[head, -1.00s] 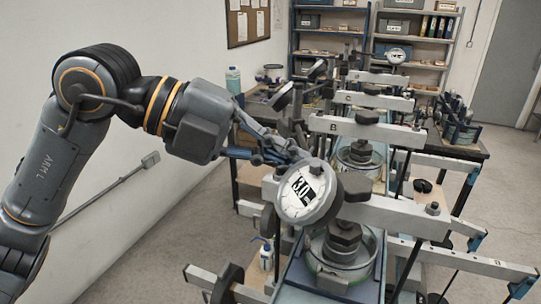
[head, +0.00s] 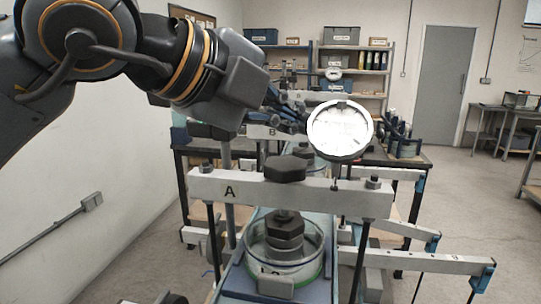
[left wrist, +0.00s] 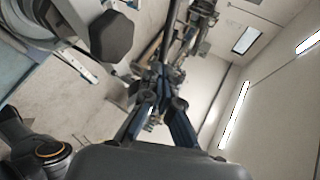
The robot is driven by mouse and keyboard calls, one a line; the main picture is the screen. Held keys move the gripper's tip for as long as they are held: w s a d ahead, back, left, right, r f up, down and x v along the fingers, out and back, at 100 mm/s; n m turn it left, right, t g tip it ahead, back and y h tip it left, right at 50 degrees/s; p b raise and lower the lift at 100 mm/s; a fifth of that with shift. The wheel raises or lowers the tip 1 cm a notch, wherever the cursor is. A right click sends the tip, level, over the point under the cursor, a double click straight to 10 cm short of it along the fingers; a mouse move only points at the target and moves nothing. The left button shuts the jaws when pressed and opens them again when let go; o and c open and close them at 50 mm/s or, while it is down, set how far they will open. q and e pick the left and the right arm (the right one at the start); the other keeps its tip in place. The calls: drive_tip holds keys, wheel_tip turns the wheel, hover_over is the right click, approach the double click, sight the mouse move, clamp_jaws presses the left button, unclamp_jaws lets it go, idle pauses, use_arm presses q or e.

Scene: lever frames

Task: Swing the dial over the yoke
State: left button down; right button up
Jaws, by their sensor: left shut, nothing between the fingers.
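The dial (head: 340,130) is a round gauge with a pale, glare-washed face. In the head view it appears above the right part of the yoke (head: 325,197), a light grey crossbeam marked A. A dark hexagonal knob (head: 286,169) sits on the yoke, left of the dial; a similar knob shows in the left wrist view (left wrist: 111,36). My left gripper (head: 302,124) is shut and empty at the dial's left edge; whether it touches cannot be told. Its fingers also show in the left wrist view (left wrist: 161,78). My right gripper is not in view.
Below the yoke stands a glass cell (head: 318,246) with stacked dark weights. Similar frames stand behind. A wall lies left; open floor (head: 470,205) lies right.

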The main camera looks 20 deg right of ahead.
use_arm(q)
drive_tip(key=shift+w+d+f+n+t+b, duration=0.1)
drive_tip(key=shift+w+d+n+t+b, duration=0.1)
drive_tip(key=shift+d+b, duration=0.15)
drive_tip(key=shift+w+d+f+n+t+b, duration=0.1)
drive_tip(key=shift+d+n+t+b, duration=0.1)
drive_tip(key=shift+d+b, duration=0.1)
drive_tip(key=shift+d+r+n+t+y+b, duration=0.1)
drive_tip(key=shift+r+n+t+y+b, duration=0.1)
drive_tip(key=shift+n+t+y+b, duration=0.1)
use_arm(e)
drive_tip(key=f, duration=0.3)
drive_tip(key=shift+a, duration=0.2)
use_arm(q)
drive_tip(key=shift+w, duration=0.15)
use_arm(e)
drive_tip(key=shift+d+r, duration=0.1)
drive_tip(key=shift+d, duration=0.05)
